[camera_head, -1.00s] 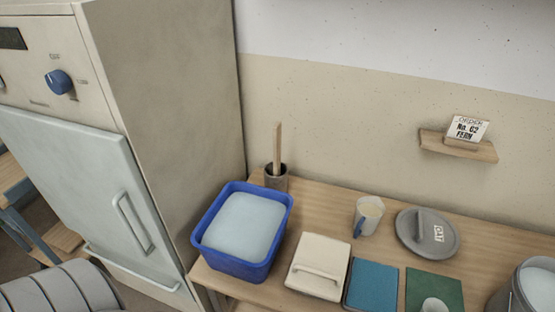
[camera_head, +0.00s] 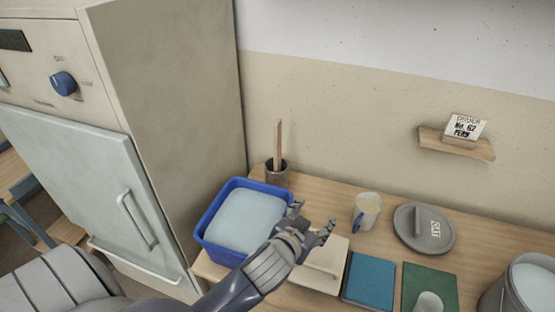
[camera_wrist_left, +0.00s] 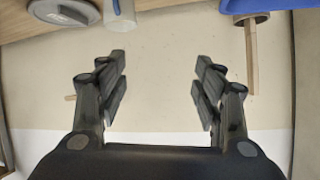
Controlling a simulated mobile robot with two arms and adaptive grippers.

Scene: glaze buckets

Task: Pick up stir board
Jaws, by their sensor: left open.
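The stir board (camera_head: 279,140) is a thin wooden slat standing upright in a dark round holder (camera_head: 277,172) at the back left of the table, by the tall cabinet. In the left wrist view the stir board (camera_wrist_left: 250,62) shows at the right, with the holder's rim (camera_wrist_left: 251,19) at the top. My left gripper (camera_head: 313,220) is open and empty, above the table between the blue tub and the mug, in front of and to the right of the stir board. In the wrist view the open fingers (camera_wrist_left: 158,80) have only wall between them. My right gripper is not in view.
A blue tub (camera_head: 209,240) of pale liquid stands in front of the holder. A mug (camera_head: 367,211), a grey lid (camera_head: 424,229), a cream lidded box (camera_head: 322,268) and blue and green tiles (camera_head: 370,279) lie to the right. A bucket (camera_head: 507,292) stands far right. A wall shelf (camera_head: 456,144) holds a card.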

